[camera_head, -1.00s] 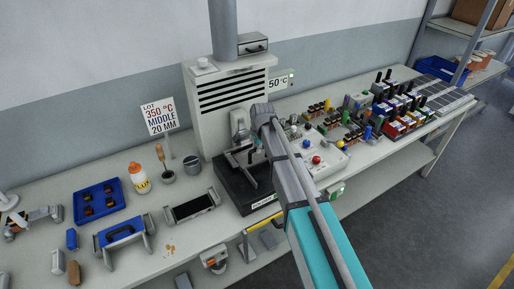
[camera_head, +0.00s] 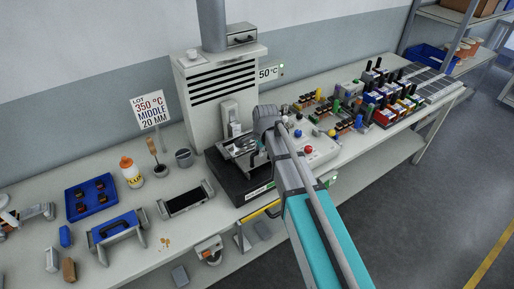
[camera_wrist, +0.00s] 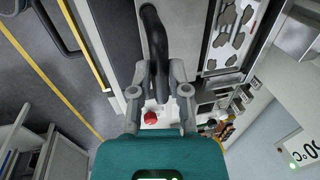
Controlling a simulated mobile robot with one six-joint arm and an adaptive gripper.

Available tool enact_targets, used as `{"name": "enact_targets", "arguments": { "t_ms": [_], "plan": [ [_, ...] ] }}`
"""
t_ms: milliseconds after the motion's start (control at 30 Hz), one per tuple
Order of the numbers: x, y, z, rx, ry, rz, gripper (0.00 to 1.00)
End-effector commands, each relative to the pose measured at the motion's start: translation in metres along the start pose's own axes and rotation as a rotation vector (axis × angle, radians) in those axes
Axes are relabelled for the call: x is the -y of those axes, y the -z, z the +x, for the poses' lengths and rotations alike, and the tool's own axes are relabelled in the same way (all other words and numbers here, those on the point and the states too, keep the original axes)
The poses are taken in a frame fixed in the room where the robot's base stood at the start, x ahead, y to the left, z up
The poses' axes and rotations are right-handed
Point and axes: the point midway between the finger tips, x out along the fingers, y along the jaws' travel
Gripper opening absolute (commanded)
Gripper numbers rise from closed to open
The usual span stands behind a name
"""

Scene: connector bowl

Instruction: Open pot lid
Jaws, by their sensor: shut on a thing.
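The solder pot unit (camera_head: 238,185) is a black base under the vented hood. Its open metal basin (camera_head: 240,147) shows a shiny surface, and in the wrist view the bright basin (camera_wrist: 228,35) has grey patches on it. I take this handle as the lid's. In the head view my arm hides the gripper and the handle.
The white vented hood (camera_head: 222,85) stands behind the pot. A control box with a red button (camera_head: 308,149) is right of my arm, with several connectors and bins beyond. A black-topped holder (camera_head: 185,200), a grey cup (camera_head: 184,158) and a bottle (camera_head: 132,173) stand left.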

Motion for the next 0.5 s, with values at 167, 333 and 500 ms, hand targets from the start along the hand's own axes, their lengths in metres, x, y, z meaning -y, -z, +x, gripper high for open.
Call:
{"name": "enact_targets", "arguments": {
  "t_ms": [167,333,500],
  "plan": [
    [0.0008,0.0007,0.0001,-0.002,0.001,0.0,0.37],
    [0.0009,0.0005,0.0001,-0.001,0.001,0.0,0.57],
    [0.0009,0.0003,0.0001,-0.001,0.001,0.0,0.57]
  ]
}}
